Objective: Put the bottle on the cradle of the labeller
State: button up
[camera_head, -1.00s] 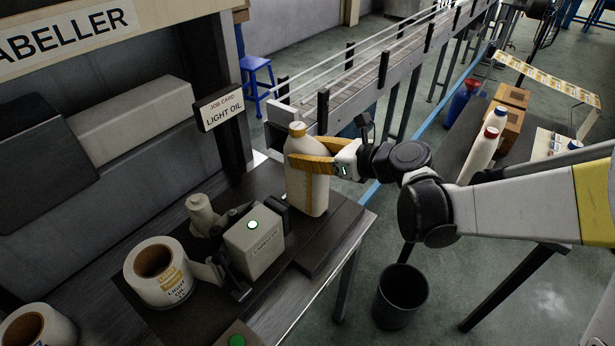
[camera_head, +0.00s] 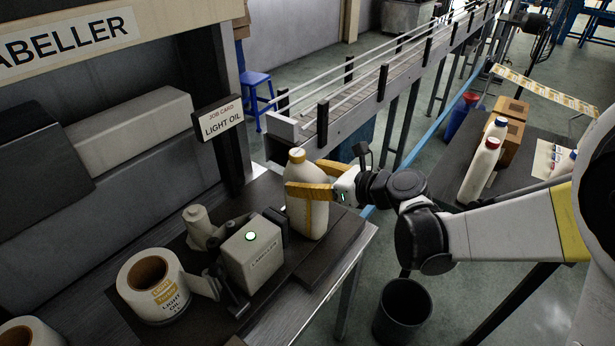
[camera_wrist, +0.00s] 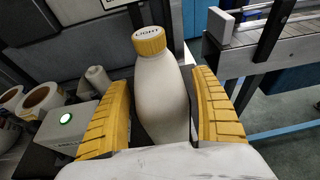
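The cream bottle (camera_head: 306,213) with a yellow cap is upright at the right end of the labeller bench. It also shows in the wrist view (camera_wrist: 160,100), its cap marked "LIGHT". The labeller unit (camera_head: 252,256), a grey box with a lit green button, stands just left of the bottle. Dark parts between box and bottle look like the cradle (camera_head: 277,222), mostly hidden. I cannot tell whether the bottle's base touches the dark platform (camera_head: 325,254).
A label roll (camera_head: 153,286) marked "LIGHT OIL" sits left of the labeller. A job card (camera_head: 221,122) reading "LIGHT OIL" hangs on the post behind. The conveyor (camera_head: 370,90) runs behind the bottle.

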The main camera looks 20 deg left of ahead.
jog(key=shift+r, duration=0.25)
jog(key=s+d+r+n+h+p, duration=0.1)
jog(key=s+d+n+h, duration=0.3)
jog(key=d, duration=0.7)
jog(key=s+d+r+n+h+p, duration=0.1)
jog(key=s+d+n+h, duration=0.3)
jog(key=s+d+n, duration=0.5)
jog(key=s+d+r+n+t+h+p, duration=0.1)
jog(key=s+d+r+n+h, duration=0.1)
jog(key=s+d+n+h, duration=0.2)
jog(key=s+d+n, duration=0.3)
jog(key=d+n, duration=0.3)
jog(key=d, duration=0.4)
jog(key=shift+d+r+h+p, duration=0.25)
jog(key=shift+r+h+p, duration=0.05)
jog(key=shift+r+p, duration=0.1)
